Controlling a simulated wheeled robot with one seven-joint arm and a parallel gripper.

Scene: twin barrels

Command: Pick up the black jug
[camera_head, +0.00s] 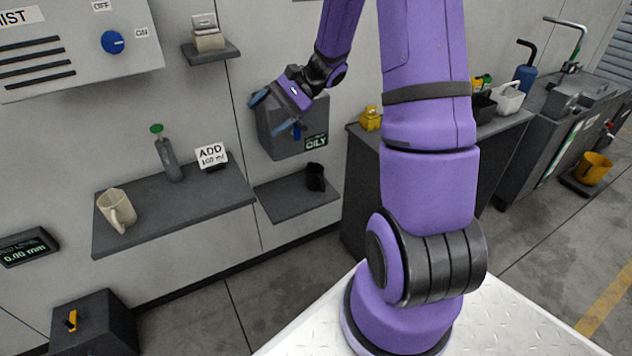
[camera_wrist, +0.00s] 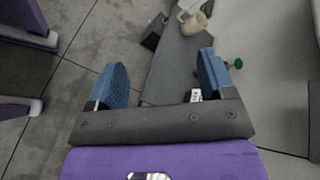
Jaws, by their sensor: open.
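A small black jug (camera_head: 315,177) stands upright on the lower grey shelf, below the box marked OILY, in the head view. I cannot make out the black jug in the wrist view. My gripper (camera_head: 273,114) is in front of the OILY box, above and to the left of the black jug in the picture, and apart from it. In the wrist view my gripper (camera_wrist: 162,78) shows its two blue fingers spread wide, with nothing between them but the background.
A beige jug (camera_head: 115,211), a grey bottle with a green cap (camera_head: 169,157) and an ADD sign (camera_head: 212,156) stand on the longer shelf (camera_head: 180,220). The OILY box (camera_head: 285,142) is on the wall. A counter (camera_head: 370,150) holds containers at right.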

